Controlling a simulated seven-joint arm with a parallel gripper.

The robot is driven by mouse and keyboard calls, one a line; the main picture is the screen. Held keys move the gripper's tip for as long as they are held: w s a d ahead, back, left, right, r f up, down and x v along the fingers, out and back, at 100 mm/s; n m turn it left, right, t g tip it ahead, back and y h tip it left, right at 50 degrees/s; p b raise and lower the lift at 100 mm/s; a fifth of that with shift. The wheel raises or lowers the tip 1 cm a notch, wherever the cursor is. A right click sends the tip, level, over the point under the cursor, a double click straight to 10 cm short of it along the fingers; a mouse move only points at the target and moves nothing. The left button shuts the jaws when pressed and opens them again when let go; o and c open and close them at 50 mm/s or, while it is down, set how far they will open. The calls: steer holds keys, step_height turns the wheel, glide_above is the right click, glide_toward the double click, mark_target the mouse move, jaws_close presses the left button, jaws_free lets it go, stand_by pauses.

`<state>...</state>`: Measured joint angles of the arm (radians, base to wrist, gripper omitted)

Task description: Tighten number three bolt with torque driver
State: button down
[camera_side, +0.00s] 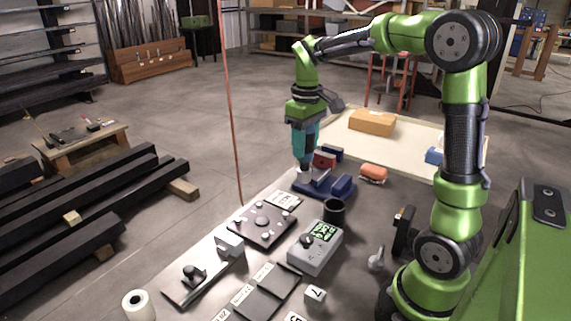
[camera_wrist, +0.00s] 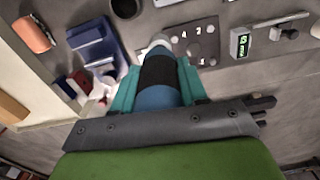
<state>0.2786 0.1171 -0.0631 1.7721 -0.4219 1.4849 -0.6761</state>
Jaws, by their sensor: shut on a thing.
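My gripper (camera_side: 304,150) has teal fingers and points down over the back of the bench. In the wrist view my gripper (camera_wrist: 157,85) is shut on the torque driver, a dark blue and black cylinder (camera_wrist: 158,72) with a pale tip. The driver is mostly hidden by the fingers in the side view. Its lower end is close to the blue cradle (camera_side: 340,188); I cannot tell whether they touch. The dark bolt plate (camera_side: 250,228) lies nearer the camera, apart from the driver, with several round bolt heads. The plate (camera_wrist: 207,50) shows digits, including a 3, in the wrist view.
A grey meter with a green screen (camera_side: 316,247) and a black cup (camera_side: 333,211) stand right of the plate. A clamp fixture (camera_side: 200,275), dark pads (camera_side: 262,295) and a white roll (camera_side: 138,305) occupy the front.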

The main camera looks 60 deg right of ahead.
steer(key=w+a+f+n, duration=0.3)
steer(key=w+a+f, duration=0.6)
steer(key=w+a, duration=0.2)
steer(key=shift+w+a+n, duration=0.3)
steer(key=shift+w, duration=0.65)
steer(key=shift+f, duration=0.75)
stand_by(0.4)
steer(key=shift+f, duration=0.3)
steer(key=shift+f, duration=0.95)
stand_by(3.6)
